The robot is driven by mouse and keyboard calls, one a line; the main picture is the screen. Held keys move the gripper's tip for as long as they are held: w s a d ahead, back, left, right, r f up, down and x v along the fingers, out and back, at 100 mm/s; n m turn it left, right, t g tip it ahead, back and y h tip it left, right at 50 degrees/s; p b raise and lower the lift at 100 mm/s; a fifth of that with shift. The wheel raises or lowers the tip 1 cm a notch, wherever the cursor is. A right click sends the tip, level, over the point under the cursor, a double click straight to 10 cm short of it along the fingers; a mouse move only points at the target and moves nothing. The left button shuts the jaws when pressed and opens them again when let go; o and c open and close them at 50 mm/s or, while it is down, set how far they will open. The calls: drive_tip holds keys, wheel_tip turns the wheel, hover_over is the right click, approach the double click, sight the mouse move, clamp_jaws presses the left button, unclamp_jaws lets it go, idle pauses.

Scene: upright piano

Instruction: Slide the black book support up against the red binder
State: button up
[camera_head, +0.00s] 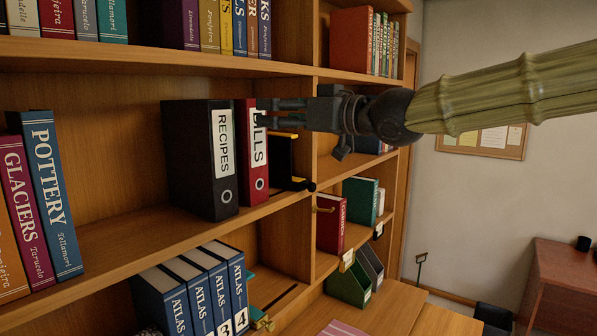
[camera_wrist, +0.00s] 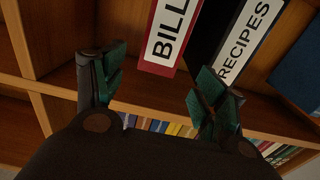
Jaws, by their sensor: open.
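The red binder (camera_head: 256,184), labelled BILLS, stands upright on the middle shelf. My gripper (camera_head: 270,114) is open and empty, in front of the upper part of the red binder and the support. Its spread fingers also show in the wrist view (camera_wrist: 157,78).
A black RECIPES binder (camera_head: 190,165) stands against the red binder's left side. A vertical divider (camera_head: 312,150) rises right of the support. Blue atlases (camera_head: 208,290) stand below. Bare shelf lies between the POTTERY book (camera_head: 52,200) and the binders.

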idle(0.3)
drive_tip(key=c, duration=0.3)
drive_tip(key=shift+w+d+f+b, duration=0.1)
drive_tip(key=shift+d+f+b, duration=0.1)
drive_tip(key=shift+f+b, duration=0.2)
drive_tip(key=c, duration=0.4)
drive_tip(key=shift+o, duration=0.2)
drive_tip(key=b, duration=1.6)
approach(314, 186)
drive_tip(key=shift+x, duration=4.6)
drive_tip(key=shift+w+f, duration=0.1)
clamp_jaws()
